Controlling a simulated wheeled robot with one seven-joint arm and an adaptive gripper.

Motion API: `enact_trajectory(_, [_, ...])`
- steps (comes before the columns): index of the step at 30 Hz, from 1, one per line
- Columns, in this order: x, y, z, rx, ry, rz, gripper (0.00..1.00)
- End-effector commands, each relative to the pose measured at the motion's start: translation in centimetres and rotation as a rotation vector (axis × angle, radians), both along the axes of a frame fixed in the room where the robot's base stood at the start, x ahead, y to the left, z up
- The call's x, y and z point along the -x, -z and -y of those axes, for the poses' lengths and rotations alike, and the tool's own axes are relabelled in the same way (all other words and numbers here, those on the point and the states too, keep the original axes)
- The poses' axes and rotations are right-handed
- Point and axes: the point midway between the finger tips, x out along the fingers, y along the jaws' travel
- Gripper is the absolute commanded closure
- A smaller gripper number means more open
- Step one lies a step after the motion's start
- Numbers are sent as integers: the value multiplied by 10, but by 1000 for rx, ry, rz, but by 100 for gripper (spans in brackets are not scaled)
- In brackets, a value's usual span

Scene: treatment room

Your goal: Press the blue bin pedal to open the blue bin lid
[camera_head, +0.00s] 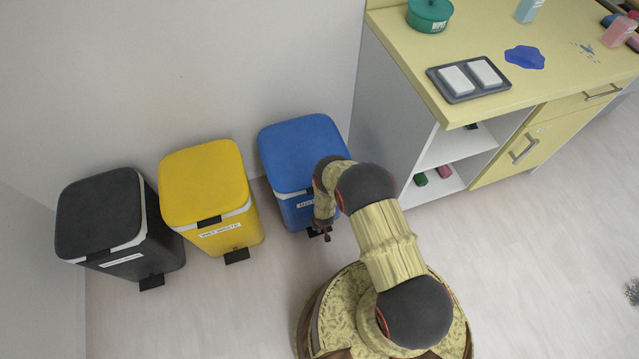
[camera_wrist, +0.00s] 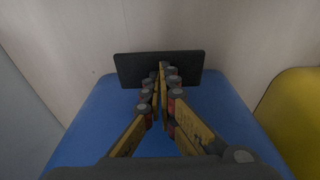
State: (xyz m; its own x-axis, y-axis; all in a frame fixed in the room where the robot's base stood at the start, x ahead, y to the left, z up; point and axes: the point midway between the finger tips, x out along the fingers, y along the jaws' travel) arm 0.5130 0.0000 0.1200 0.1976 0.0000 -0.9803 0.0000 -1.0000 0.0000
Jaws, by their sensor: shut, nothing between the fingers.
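The blue bin (camera_head: 298,152) stands against the wall, its lid lying flat and closed. In the head view my arm covers its front right part. My gripper (camera_head: 326,238) is shut and empty, low at the front of this bin. In the wrist view the black pedal (camera_wrist: 128,68) stands out past the blue bin's body (camera_wrist: 88,132). My gripper's fingertips (camera_wrist: 163,67) overlap the middle of the pedal. I cannot tell whether they touch it. In the head view the pedal is mostly hidden behind my gripper.
The yellow bin (camera_head: 205,185) and the black bin (camera_head: 100,215) stand to the left, with closed lids. A cabinet with a yellow top (camera_head: 480,112) stands close on the right, with an open shelf (camera_head: 458,147). The floor (camera_head: 220,310) before the bins is clear.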

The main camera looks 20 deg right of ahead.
Motion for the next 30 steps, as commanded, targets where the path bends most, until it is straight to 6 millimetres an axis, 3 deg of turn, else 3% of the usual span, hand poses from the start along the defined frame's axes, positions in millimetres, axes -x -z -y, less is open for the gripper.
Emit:
enact_trajectory(20, [1, 44, 0, 0, 1, 0, 100])
enact_trajectory(30, [1, 42, 0, 0, 0, 0, 100])
